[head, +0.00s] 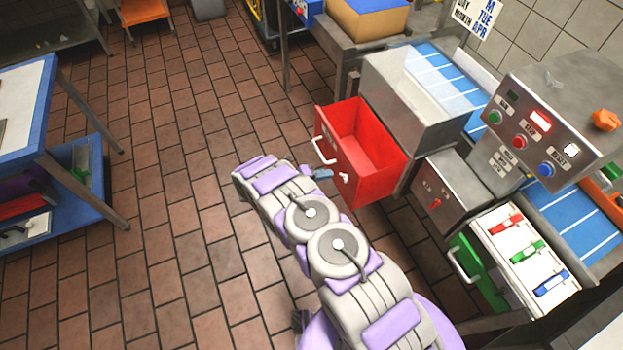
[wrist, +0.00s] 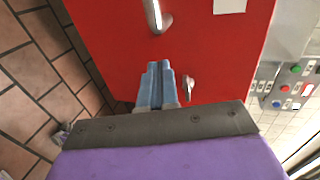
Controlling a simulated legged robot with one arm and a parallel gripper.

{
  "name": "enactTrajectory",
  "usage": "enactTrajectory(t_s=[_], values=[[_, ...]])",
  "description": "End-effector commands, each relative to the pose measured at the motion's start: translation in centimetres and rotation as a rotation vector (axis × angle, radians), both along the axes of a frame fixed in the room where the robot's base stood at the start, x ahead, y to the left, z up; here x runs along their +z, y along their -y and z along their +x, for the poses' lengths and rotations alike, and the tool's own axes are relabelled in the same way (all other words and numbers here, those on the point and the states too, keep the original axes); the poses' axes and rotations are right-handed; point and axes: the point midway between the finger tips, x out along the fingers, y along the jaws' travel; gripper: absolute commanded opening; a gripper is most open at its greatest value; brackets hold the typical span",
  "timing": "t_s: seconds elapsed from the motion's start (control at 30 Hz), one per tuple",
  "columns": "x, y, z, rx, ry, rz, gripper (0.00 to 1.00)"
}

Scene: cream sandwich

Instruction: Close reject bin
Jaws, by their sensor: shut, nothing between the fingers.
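The red reject bin (head: 372,150) is a drawer pulled out from the metal machine, and its inside looks empty. Its front panel fills much of the wrist view (wrist: 215,60), with a metal handle (wrist: 155,15) at the top and a small metal knob or latch (wrist: 188,86) lower down. My gripper (head: 322,173) is beside the bin's front, near its lower part. In the wrist view its blue fingers (wrist: 157,75) are together, empty, and point at the red panel between handle and knob. Whether the fingertips touch the panel I cannot tell.
A control panel with coloured buttons (head: 533,135) stands at the right. A green drawer (head: 475,270) is partly open below it. A blue-framed table (head: 50,150) stands at the left. Brown tiled floor (head: 180,130) between is clear.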

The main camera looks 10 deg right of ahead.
Motion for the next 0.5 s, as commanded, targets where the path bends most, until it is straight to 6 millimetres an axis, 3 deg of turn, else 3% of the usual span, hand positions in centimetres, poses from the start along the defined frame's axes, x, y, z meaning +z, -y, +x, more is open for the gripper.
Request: enactTrajectory(t_s=[0.2,0.5], values=[[0.1,2.2,0.8,0.000,0.003,0.001,0.00],[0.2,2.8,1.0,0.000,0.003,0.001,0.00]])
